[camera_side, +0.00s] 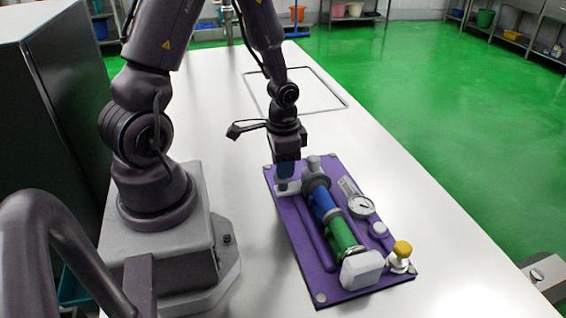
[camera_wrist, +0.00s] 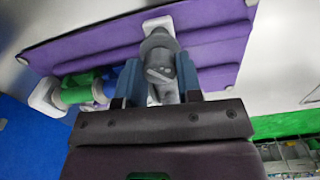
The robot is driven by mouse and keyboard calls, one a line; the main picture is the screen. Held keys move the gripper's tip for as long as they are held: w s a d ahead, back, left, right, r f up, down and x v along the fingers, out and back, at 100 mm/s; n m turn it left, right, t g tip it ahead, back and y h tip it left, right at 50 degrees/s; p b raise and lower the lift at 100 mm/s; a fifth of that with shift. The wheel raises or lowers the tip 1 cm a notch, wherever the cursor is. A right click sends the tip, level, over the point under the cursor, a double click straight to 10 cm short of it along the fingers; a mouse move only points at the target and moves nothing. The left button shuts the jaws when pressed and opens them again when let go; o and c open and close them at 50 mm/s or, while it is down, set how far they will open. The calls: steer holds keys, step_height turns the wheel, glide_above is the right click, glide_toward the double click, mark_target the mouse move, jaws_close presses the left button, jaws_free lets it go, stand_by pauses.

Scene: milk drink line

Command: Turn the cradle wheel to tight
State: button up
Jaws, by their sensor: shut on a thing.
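A purple board (camera_side: 290,222) lies on the white table and carries the cradle, with a blue cylinder (camera_side: 323,204) and a green cylinder (camera_side: 341,233) in line. My gripper (camera_side: 287,176) points down at the board's far left corner, beside the grey end of the cylinder row. In the wrist view, the two blue fingers of my gripper (camera_wrist: 158,70) are closed on a grey rounded part (camera_wrist: 158,55), which looks like the cradle wheel. The fingers hide part of it in the side view. I cannot tell how far it is turned.
A round gauge (camera_side: 361,206) and a yellow-topped valve (camera_side: 402,250) stand on the board's right side. A white block (camera_side: 362,270) sits at the near end of the cylinders. The table (camera_side: 400,190) right of the board is clear.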

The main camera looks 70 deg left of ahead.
steer(key=m, duration=0.4)
steer(key=shift+m, duration=2.2)
steer(key=o, duration=0.9)
steer(key=shift+o, duration=0.2)
steer(key=shift+r, duration=0.15)
step_height(320, 180, up, 13)
